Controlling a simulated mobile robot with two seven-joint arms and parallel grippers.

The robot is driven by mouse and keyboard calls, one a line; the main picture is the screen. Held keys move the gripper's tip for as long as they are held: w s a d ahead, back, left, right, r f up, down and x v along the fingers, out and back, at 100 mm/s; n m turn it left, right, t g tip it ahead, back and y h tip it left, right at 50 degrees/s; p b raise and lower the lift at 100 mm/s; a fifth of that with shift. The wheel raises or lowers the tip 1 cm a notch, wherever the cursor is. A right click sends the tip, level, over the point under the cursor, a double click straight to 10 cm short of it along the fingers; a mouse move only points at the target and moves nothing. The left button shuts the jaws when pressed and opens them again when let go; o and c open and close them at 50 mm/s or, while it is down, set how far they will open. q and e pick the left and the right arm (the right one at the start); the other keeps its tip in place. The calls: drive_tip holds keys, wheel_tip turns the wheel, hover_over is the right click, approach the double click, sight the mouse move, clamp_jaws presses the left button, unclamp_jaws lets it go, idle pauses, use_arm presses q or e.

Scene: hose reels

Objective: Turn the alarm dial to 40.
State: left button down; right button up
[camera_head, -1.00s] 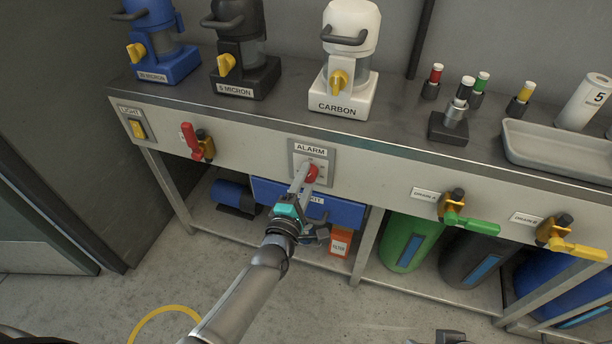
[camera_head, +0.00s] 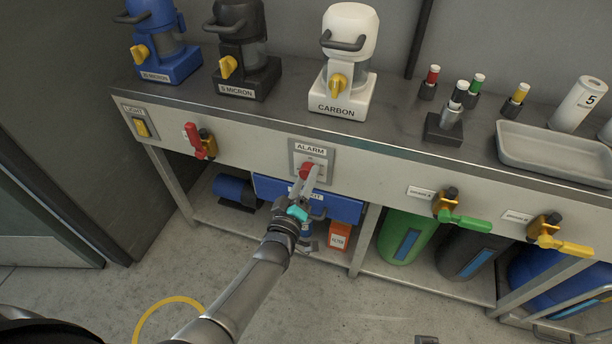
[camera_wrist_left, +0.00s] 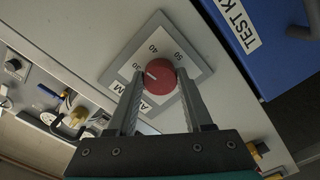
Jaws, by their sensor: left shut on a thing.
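The alarm dial (camera_head: 305,170) is a round red knob on a grey plate (camera_head: 325,155) on the bench's front panel, under the ALARM label. In the left wrist view the red knob (camera_wrist_left: 158,77) has a white pointer mark that points towards 30. The numbers 40 and 50 stand further round the plate (camera_wrist_left: 165,50). My left gripper (camera_head: 309,182) is at the dial, and in the wrist view its fingers (camera_wrist_left: 158,84) lie on both sides of the knob, shut on it. Only a sliver of what may be my right gripper (camera_head: 426,339) shows at the bottom edge.
A light switch (camera_head: 140,128) and a red-handled valve (camera_head: 195,140) are left of the dial. Green (camera_head: 463,220) and yellow (camera_head: 562,245) valve levers stick out at the right. A blue TEST KIT box (camera_head: 340,207) sits below the dial. Filter housings stand on the bench.

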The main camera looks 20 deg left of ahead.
use_arm(q)
drive_tip(key=m+p, duration=0.1)
drive_tip(key=m, duration=0.6)
drive_tip(key=shift+a, duration=0.1)
use_arm(e)
drive_tip(key=shift+s+d+f+g, duration=0.15)
drive_tip(key=shift+s+f, duration=0.2)
drive_tip(key=shift+f, duration=0.25)
drive_tip(key=shift+s+f+g, duration=0.15)
drive_tip(key=shift+s+f, duration=0.2)
drive_tip(key=shift+f, duration=0.25)
drive_tip(key=shift+w, duration=0.15)
use_arm(q)
drive_tip(key=shift+c, duration=1.5)
unclamp_jaws()
drive_tip(key=shift+s, duration=0.1)
drive_tip(key=s+p, duration=0.4)
drive_tip(key=s, duration=1.1)
drive_tip(key=shift+a+p, duration=0.25)
drive_tip(key=shift+p, duration=0.15)
use_arm(e)
drive_tip(key=s+d+f, duration=0.4)
drive_tip(key=s+f, duration=0.1)
drive_tip(key=f, duration=0.2)
drive_tip(key=shift+s+f, duration=0.3)
drive_tip(key=shift+f, duration=0.05)
